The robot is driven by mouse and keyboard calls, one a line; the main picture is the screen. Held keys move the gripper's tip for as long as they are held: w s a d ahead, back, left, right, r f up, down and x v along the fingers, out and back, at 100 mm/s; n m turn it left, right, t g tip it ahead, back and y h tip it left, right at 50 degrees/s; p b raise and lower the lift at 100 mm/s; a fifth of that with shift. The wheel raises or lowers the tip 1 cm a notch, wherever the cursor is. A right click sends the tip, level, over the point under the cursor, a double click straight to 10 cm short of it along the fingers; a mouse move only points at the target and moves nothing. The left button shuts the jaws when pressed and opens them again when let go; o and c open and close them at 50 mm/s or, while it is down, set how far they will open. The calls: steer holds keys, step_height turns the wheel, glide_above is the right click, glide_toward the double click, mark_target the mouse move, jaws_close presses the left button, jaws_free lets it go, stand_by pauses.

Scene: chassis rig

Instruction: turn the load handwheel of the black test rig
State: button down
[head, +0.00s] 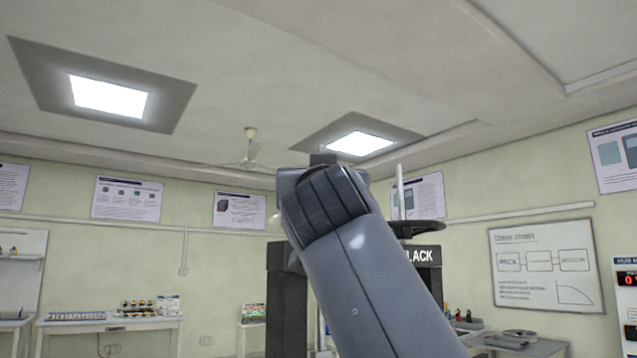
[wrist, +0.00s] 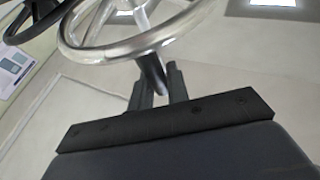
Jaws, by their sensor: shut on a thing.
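The black test rig (head: 287,300) stands behind my arm, with part of a label reading "LACK" showing. A dark handwheel (head: 420,228) shows beside my arm at the rig's top right. In the wrist view a silver handwheel (wrist: 132,47) fills the top, and a dark wheel (wrist: 38,20) lies to its left. My gripper (wrist: 159,88) is at the near rim of the silver wheel, its fingers shut on a dark handle (wrist: 152,72) there. I cannot tell which wheel is the load handwheel. In the head view my arm hides the gripper and much of the rig.
A bench (head: 110,324) with small parts stands at the left wall. A grey table (head: 540,348) stands at the lower right, near a panel with a red display (head: 628,280). A "Drive chain" board (head: 545,265) hangs on the right wall.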

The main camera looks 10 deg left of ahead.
steer(key=c, duration=1.4)
jaws_free()
steer(key=shift+d, duration=0.1)
steer(key=shift+o, duration=0.2)
steer(key=shift+s+f+b, duration=0.25)
steer(key=shift+s+b, duration=0.1)
steer(key=b+v, duration=0.5)
steer(key=v, duration=0.5)
steer(key=shift+r, duration=0.2)
steer(key=p+x, duration=0.6)
steer(key=x, duration=0.5)
steer(key=shift+d+f, duration=0.15)
